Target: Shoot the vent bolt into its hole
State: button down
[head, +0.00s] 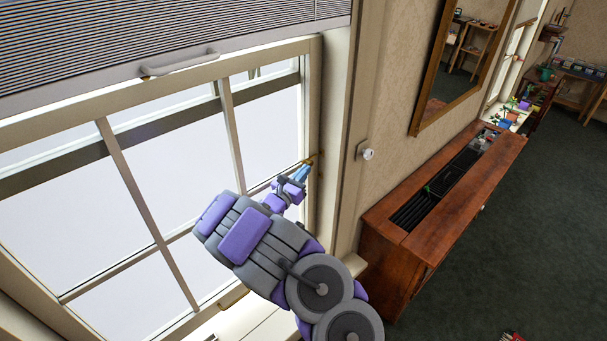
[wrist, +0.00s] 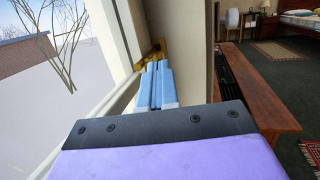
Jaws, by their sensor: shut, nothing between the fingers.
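The vent bolt (head: 310,160) is a small brass fitting on the right side of the window frame. It also shows in the wrist view (wrist: 150,52), just beyond my fingertips. My gripper (head: 299,172) is shut and empty, with its pale blue fingers together and pointing at the brass. In the wrist view my gripper (wrist: 157,82) reaches up to the fitting, and I cannot tell whether the tips touch it. The bolt's hole is not distinguishable, and the fingers hide part of the brass.
The sash window (head: 150,190) fills the left, with a pleated blind (head: 170,50) above it. A wooden cabinet (head: 400,245) with a dark slotted top stands to the right, below a framed mirror (head: 450,75). A white knob (head: 367,153) is on the wall.

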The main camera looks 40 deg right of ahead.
jog(key=shift+w+d, duration=0.1)
dwell(0.3)
jog(key=shift+d+r, duration=0.15)
jog(key=shift+d, duration=0.75)
jog(key=p+v, duration=0.1)
jog(key=v, duration=1.2)
jog(key=shift+a+f, duration=0.25)
jog(key=shift+a, duration=0.05)
